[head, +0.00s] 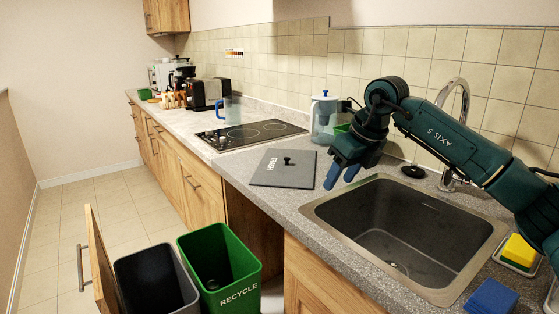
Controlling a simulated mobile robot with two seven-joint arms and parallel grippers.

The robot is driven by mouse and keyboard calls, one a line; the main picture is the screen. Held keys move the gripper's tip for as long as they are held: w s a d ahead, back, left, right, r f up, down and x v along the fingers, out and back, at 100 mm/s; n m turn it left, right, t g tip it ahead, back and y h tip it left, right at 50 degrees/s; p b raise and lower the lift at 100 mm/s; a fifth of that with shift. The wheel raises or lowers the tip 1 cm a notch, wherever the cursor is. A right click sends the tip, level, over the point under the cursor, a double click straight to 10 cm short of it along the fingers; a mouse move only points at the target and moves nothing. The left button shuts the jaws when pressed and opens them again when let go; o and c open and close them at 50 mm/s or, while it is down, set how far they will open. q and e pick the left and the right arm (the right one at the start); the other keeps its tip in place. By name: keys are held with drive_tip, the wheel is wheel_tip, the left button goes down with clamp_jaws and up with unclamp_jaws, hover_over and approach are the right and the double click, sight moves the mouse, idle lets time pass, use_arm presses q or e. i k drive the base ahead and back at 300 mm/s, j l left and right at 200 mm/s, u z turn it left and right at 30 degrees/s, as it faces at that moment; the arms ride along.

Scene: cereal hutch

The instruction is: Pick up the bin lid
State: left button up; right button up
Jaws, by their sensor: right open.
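The bin lid (283,170) is a flat dark grey panel with white lettering that seems to read TRASH and a small black knob on top. It lies flat on the counter, between the cooktop and the sink. My right gripper (342,175) has blue fingertips, is open and empty, and hangs over the counter at the sink's left rim. It is to the right of the lid and apart from its knob. My left gripper is not in view.
A pull-out holds an open grey bin (150,274) and a green recycle bin (218,262) below the counter. A water pitcher (323,119) stands behind the lid. The sink (400,235) is at right, with a sponge (520,250) beside it.

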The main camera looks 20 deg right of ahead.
sight(285, 169)
drive_tip(key=i+l, duration=0.1)
drive_tip(key=i, duration=1.15)
